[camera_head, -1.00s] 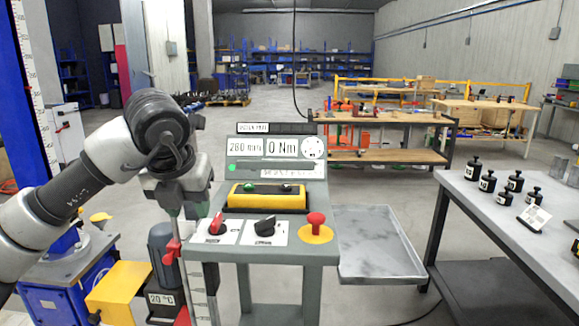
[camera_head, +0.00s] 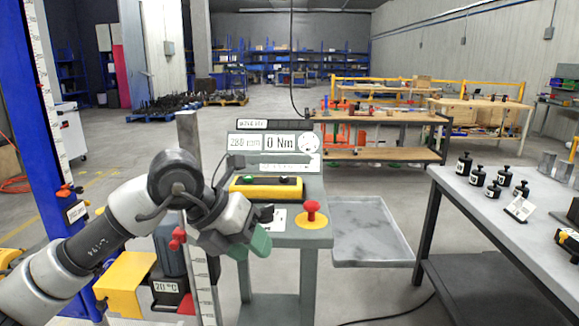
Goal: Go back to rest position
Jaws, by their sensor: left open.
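My left arm comes in from the lower left and bends at a dark joint. My left gripper (camera_head: 250,247) is open, with green fingers and nothing seen between them. It is in front of the left part of the grey control stand (camera_head: 283,240), pointing right and down. The gripper hides the left part of the stand's control panel, and a black knob (camera_head: 266,213) shows just beside it. A red mushroom button (camera_head: 311,209) on a yellow disc is to its right, apart from it. My right gripper is not in view.
A ruled upright post (camera_head: 203,282) stands close by the left arm, beside a yellow block (camera_head: 124,285). A grey tray (camera_head: 372,233) is right of the stand. A table (camera_head: 480,208) at the right holds several black weights (camera_head: 492,188). Open floor lies behind.

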